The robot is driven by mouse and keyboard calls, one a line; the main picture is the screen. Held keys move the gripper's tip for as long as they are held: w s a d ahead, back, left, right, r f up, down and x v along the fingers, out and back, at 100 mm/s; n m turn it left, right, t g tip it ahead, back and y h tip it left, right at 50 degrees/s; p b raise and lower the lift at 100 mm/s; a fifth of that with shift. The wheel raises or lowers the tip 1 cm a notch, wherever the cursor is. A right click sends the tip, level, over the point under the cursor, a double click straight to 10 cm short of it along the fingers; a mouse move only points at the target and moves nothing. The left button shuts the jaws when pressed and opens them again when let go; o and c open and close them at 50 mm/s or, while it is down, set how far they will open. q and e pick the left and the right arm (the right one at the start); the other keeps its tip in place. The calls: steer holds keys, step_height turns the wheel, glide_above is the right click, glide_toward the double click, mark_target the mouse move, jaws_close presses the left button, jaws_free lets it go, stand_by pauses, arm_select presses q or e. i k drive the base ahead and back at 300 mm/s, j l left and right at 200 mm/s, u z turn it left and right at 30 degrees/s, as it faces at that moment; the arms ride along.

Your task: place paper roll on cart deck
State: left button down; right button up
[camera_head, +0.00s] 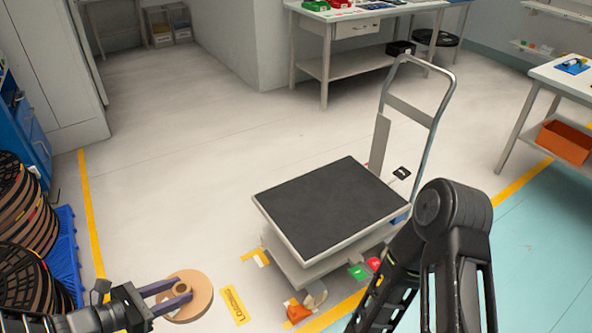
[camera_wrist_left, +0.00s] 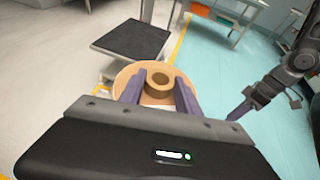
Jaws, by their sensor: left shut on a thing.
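The tan paper roll (camera_head: 199,297) is a flat disc with a raised ring-shaped core. My left gripper (camera_head: 178,292) is shut on the core and holds the roll at the lower left of the head view, left of the cart. In the left wrist view the roll (camera_wrist_left: 128,76) sits between the fingers of my left gripper (camera_wrist_left: 157,88). The cart deck (camera_head: 325,210) is a dark, empty rectangle with a light rim; it also shows ahead in the wrist view (camera_wrist_left: 132,38). My right arm shows at the lower right of the head view, but its fingertips are hidden.
The cart's upright handle (camera_head: 443,108) rises at its far right. Stacks of dark reels (camera_head: 22,205) stand on a blue pallet (camera_head: 68,255) at the left. A workbench (camera_head: 362,12) is at the back and another table (camera_head: 570,75) at the right. Open floor lies behind the cart.

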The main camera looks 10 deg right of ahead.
mark_target(303, 213)
steer(key=i+j+z, duration=0.15)
steer(key=i+z, duration=0.2)
steer(key=i+j+z, duration=0.25)
steer(key=i+z, duration=0.15)
steer(key=i, duration=0.15)
steer(key=i+j+z, duration=0.35)
steer(key=i+j, duration=0.05)
